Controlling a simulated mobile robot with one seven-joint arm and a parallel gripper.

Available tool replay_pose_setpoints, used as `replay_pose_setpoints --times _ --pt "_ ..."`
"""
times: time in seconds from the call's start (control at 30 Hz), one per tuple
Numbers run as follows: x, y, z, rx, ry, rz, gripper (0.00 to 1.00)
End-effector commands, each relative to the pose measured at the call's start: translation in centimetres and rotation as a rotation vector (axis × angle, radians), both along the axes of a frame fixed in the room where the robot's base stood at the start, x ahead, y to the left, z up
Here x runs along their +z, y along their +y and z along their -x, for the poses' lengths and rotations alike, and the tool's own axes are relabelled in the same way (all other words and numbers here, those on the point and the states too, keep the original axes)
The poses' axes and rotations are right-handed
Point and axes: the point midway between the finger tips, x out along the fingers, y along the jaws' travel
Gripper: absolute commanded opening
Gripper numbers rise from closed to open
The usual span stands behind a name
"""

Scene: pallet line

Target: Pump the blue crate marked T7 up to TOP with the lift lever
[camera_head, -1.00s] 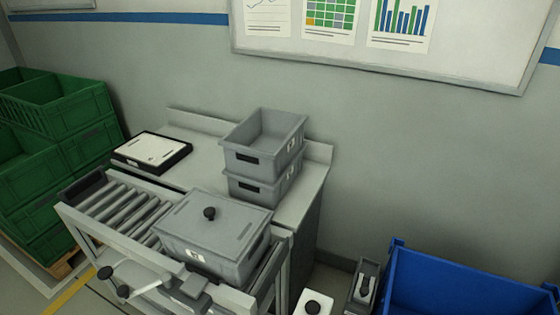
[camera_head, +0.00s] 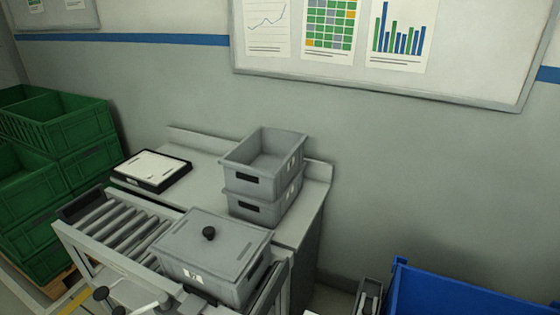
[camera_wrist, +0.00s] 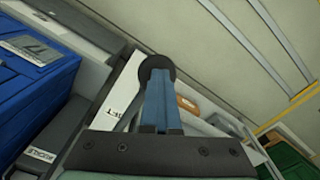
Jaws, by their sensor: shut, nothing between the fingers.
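The blue crate (camera_head: 455,292) shows at the bottom right of the head view, cut off by the frame edge. In the wrist view its blue wall (camera_wrist: 35,85) fills the left side, with a pale label (camera_wrist: 32,48) whose mark looks like T7 but is tilted and small. My gripper (camera_wrist: 162,85) is shut and empty, with its fingers together in the middle of the wrist view. A round dark knob (camera_wrist: 155,65) shows right at the fingertips. I cannot tell whether they touch, or whether the knob belongs to the lift lever.
A lidded grey box (camera_head: 215,255) sits on the roller conveyor (camera_head: 122,222). Two stacked grey bins (camera_head: 262,180) stand on the bench behind. Green crates (camera_head: 62,150) are stacked at the left. A narrow grey unit (camera_head: 369,297) stands beside the blue crate.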

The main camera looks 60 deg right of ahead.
Motion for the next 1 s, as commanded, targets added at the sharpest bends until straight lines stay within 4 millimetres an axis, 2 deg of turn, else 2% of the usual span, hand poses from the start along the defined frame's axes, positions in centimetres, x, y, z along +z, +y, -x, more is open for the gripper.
replay_pose_setpoints --times 0.03,0.1,0.6,1.0 --pt "1.3 -0.1 0.1 -0.001 0.002 0.001 0.00" --pt "2.4 -0.2 0.1 -0.001 0.001 0.002 0.00" --pt "9.4 -1.1 -0.1 -0.001 -0.002 0.006 0.00" --pt "9.5 -1.1 -0.2 0.000 -0.003 0.004 0.00"
